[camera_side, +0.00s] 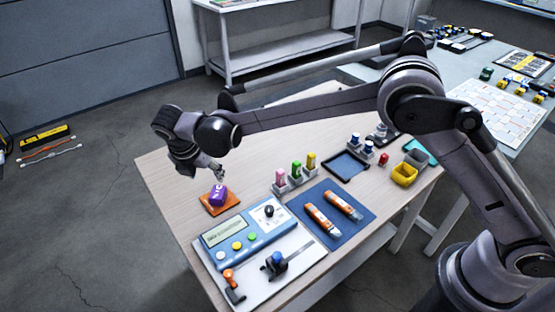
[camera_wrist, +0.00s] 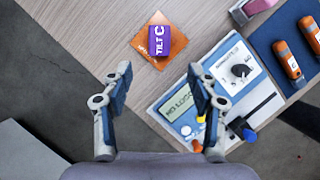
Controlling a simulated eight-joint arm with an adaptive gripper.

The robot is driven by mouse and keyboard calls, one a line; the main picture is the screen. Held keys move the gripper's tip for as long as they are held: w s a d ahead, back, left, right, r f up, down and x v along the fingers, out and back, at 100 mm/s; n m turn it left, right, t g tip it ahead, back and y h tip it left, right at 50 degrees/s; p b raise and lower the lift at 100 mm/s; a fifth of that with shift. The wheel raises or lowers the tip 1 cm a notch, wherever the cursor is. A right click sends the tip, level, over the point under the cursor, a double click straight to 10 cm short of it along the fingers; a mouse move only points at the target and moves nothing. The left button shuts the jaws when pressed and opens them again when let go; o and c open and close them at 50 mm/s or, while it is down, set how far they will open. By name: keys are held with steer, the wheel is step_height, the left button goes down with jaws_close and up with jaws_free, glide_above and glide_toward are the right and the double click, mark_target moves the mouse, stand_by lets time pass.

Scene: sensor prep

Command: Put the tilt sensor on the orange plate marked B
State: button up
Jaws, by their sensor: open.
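The tilt sensor, a purple block with white lettering reading "TILT C", rests on an orange plate near the table's left edge. In the side view I see the sensor (camera_side: 218,196) and the plate (camera_side: 235,201). The wrist view also shows the sensor (camera_wrist: 159,39) on the plate (camera_wrist: 179,42), with the plate's corners bare around it. The plate's mark is not readable. My gripper (camera_side: 215,174) is just above and behind the sensor in the side view.
A blue control box (camera_side: 248,231) with a display and buttons stands close beside the plate. A blue mat (camera_side: 325,232) with two orange tubes and a rack (camera_side: 294,180) of coloured bottles lie farther right. The wood around the plate's far side is clear.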

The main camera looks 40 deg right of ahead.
steer(key=s+d+r+m+t+y, duration=0.1)
steer(key=s+d+r+m, duration=0.4)
steer(key=d+r+m, duration=0.3)
steer(key=s+d+r+m+y, duration=0.1)
steer(key=s+d+r+m, duration=0.45)
steer(key=d, duration=0.45)
steer(key=s+d+f+m+t, duration=0.1)
steer(key=s+d+m, duration=0.3)
steer(key=s+m, duration=0.2)
steer(key=s+d+f+m+t+y, duration=0.1)
steer(key=s+d+f+m+t, duration=0.1)
steer(key=s+d+m, duration=0.3)
steer(key=s+m, duration=0.2)
steer(key=s, duration=0.2)
steer(key=shift+s+d, duration=0.3)
steer(key=shift+f+m, duration=0.1)
steer(key=shift+m, duration=0.15)
